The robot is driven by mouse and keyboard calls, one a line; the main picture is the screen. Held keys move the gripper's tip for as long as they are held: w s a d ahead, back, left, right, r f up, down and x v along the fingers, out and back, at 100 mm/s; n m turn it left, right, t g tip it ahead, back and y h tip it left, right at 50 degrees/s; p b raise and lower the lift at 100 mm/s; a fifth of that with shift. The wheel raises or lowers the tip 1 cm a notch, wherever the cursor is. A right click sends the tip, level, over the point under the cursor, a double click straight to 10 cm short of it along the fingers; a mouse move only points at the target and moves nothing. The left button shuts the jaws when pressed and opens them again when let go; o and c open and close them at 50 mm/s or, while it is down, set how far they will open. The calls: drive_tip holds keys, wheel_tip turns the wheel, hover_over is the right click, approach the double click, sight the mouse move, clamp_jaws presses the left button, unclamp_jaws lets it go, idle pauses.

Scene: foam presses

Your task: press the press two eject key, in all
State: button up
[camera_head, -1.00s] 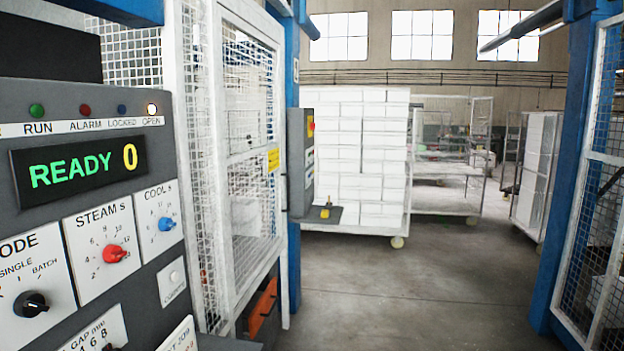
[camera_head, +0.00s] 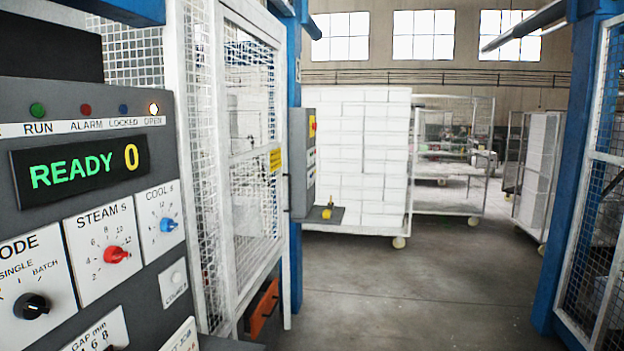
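A grey control panel (camera_head: 120,235) fills the left side, close to the camera. Its display (camera_head: 80,168) reads READY 0 in green and yellow. The OPEN lamp (camera_head: 154,108) is lit; the RUN, ALARM and LOCKED lamps look unlit. Below are a black mode knob (camera_head: 31,306), a red steam knob (camera_head: 116,254) and a blue cool knob (camera_head: 167,224). No eject key can be made out, and no press number shows. My gripper is not in view.
A white mesh guard door (camera_head: 245,160) stands beside the panel. A second grey control box (camera_head: 302,160) with a small shelf is beyond it. A cart of white blocks (camera_head: 358,160) stands behind. Grey floor (camera_head: 430,290) is clear up to a blue post (camera_head: 575,170).

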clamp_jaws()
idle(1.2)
